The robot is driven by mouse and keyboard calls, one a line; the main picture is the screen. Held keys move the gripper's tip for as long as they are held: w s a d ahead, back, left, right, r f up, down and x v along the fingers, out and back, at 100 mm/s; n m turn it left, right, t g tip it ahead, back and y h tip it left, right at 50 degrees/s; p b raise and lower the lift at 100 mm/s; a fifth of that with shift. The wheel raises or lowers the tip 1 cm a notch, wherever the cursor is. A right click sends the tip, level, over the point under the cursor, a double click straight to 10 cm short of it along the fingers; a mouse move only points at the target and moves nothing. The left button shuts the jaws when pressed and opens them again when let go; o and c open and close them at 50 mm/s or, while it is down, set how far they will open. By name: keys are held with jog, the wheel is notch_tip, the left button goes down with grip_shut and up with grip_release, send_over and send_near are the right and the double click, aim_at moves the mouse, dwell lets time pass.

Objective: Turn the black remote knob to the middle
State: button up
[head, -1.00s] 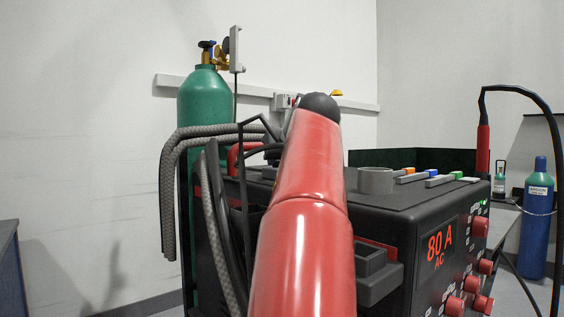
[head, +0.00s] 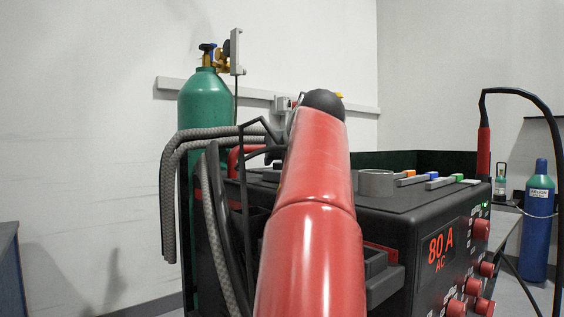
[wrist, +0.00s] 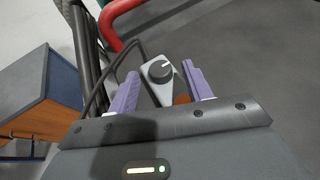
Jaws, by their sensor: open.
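In the wrist view, the black remote knob (wrist: 160,71) has a white pointer line aimed to the right and slightly up. It sits on a small light grey remote box (wrist: 171,94) with a cable leading off its upper left. My gripper (wrist: 160,68) is open, its two purple fingers on either side of the knob in the picture. Gaps show between each finger and the knob; I cannot tell how far the fingertips are above it. In the head view my red arm hides the remote, and I cannot make out the gripper clearly there.
The black welding machine (head: 405,215) shows "80 A AC" and has red knobs. A green gas cylinder (head: 205,115) and grey hoses (head: 168,200) stand left. A red handle (wrist: 118,18) rises near the remote.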

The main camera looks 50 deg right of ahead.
jog(key=v, duration=0.6)
jog(key=shift+s+a, duration=0.1)
jog(key=shift+s, duration=0.05)
dwell(0.3)
